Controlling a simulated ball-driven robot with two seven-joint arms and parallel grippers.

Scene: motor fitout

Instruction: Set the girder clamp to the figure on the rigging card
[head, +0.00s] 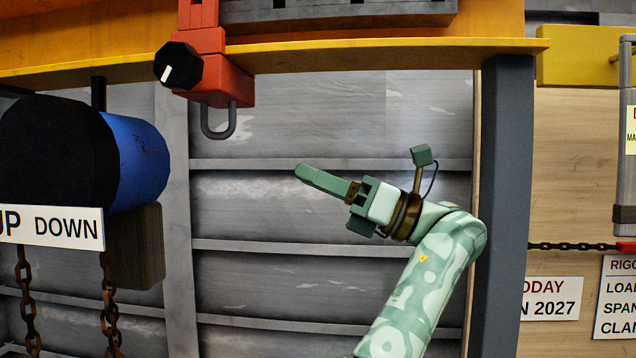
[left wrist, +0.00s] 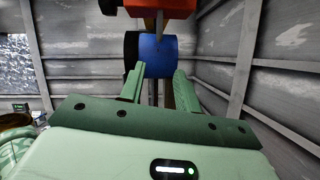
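The red girder clamp (head: 222,82) hangs on the yellow girder (head: 380,55), with a grey shackle (head: 219,122) below it. Its black knob (head: 180,66) faces me, with a white mark on its lower left; I read no figures around it. My left gripper (head: 301,172) is below and to the right of the clamp, apart from it, pointing left. In the left wrist view its fingers (left wrist: 158,80) stand apart with nothing between them, and the clamp's red underside (left wrist: 170,6) shows at the top. The rigging card (head: 618,300) is cut off by the right edge; its figures are hidden. My right gripper is out of view.
A blue and black hoist (head: 140,160) with an UP DOWN sign (head: 50,228) and rusty chains hangs at the left. A dark post (head: 503,200) stands right of my arm. A date sign (head: 552,299) is beside the card. The space between hoist and gripper is clear.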

